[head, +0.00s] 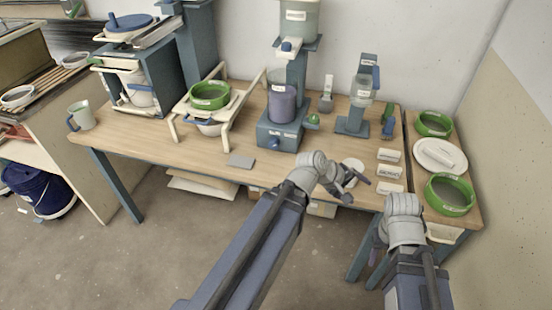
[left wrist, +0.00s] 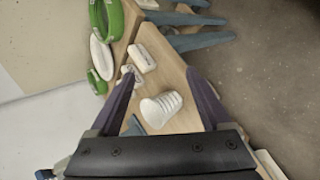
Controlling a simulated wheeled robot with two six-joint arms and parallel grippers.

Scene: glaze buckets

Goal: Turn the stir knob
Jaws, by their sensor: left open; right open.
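A blue-grey mixing stand (head: 283,132) holds a purple bucket (head: 282,104) in the middle of the table. A blue knob (head: 275,144) sticks out of the front of its base, and a small green knob (head: 313,119) sits at its right. I cannot tell which is the stir knob. My left gripper (head: 357,188) is open and empty over the table's front edge, right of the stand and apart from both knobs. Its spread fingers (left wrist: 162,88) show in the left wrist view. My right gripper (head: 377,246) is open, lower and further right, partly hidden by its own wrist.
Green-rimmed sieves (head: 449,195) and a white plate (head: 440,154) are on the right side table. A grey sponge-like block (head: 241,161) lies left of the stand.

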